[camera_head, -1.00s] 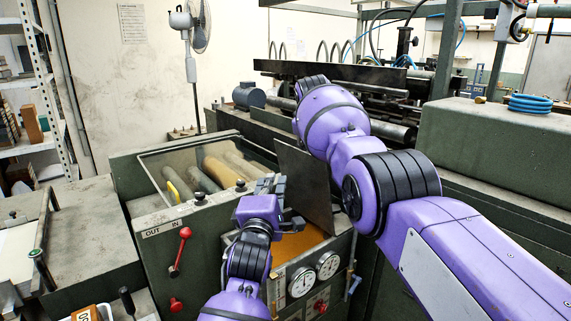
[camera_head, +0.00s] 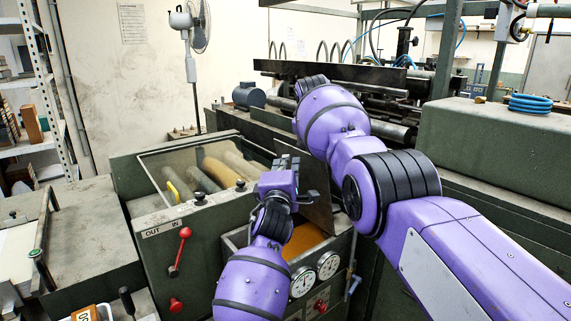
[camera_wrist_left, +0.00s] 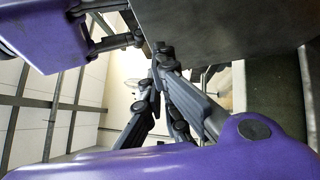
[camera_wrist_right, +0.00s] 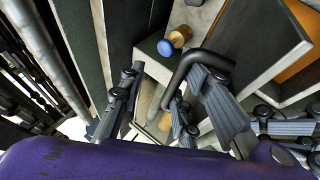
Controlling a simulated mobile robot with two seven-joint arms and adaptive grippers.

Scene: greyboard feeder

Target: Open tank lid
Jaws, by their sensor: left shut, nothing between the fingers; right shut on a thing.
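The tank lid (camera_head: 318,208) is a dark flat plate standing steeply tilted up above the tank. The tank's opening shows orange (camera_head: 304,240) below it. In the right wrist view, my right gripper (camera_wrist_right: 165,85) is shut on the lid's black bent handle (camera_wrist_right: 190,64); the head view hides that gripper behind the lid. My left gripper (camera_head: 285,172) is shut and empty, just in front of the lid's left part. In the left wrist view its fingers (camera_wrist_left: 155,75) are close to the grey lid plate (camera_wrist_left: 225,25); I cannot tell whether they touch.
A glass-covered roller bay (camera_head: 205,175) lies left of the tank. Red lever (camera_head: 180,250) and gauges (camera_head: 328,265) are on the machine's front. A long dark bar and rollers (camera_head: 390,130) stand behind. A green housing (camera_head: 490,145) is at the right.

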